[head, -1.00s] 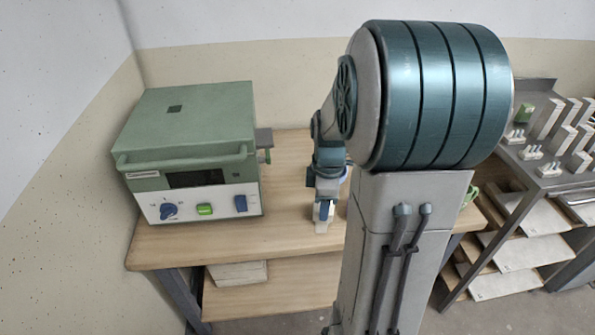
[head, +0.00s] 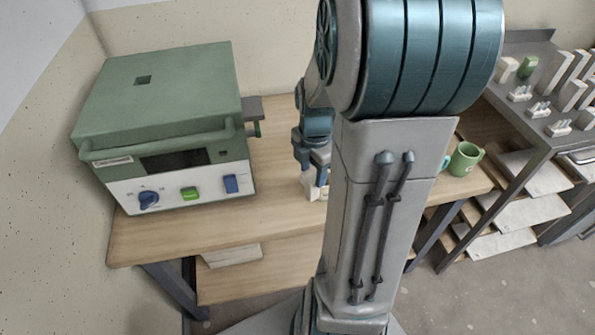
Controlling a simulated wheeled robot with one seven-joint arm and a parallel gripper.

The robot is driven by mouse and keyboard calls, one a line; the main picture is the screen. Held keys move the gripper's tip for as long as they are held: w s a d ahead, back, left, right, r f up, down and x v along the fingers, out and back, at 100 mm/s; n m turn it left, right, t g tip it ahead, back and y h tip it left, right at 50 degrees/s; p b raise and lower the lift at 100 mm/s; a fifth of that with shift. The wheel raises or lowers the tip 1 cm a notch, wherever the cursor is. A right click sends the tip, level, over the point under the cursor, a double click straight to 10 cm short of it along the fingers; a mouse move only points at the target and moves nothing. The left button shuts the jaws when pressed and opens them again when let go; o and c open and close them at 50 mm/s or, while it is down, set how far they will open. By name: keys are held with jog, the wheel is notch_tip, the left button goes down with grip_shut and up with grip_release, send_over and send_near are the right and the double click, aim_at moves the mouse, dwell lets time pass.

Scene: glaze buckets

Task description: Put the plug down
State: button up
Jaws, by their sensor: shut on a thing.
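My gripper (head: 320,177) hangs fingers down over the wooden table (head: 265,190), to the right of the green kiln, partly hidden by my arm. Its fingers are shut on a small pale thing (head: 311,187), which I take to be the plug.
The green kiln (head: 158,105) with a white control panel stands on the table's left. A rack (head: 530,125) holds pale slabs at far right. Bare tabletop lies between kiln and gripper.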

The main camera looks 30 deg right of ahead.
jog(key=w+a+f, duration=0.1)
jog(key=w+f, duration=0.4)
jog(key=f, duration=0.2)
jog(key=shift+f, duration=0.2)
jog(key=o, duration=1.3)
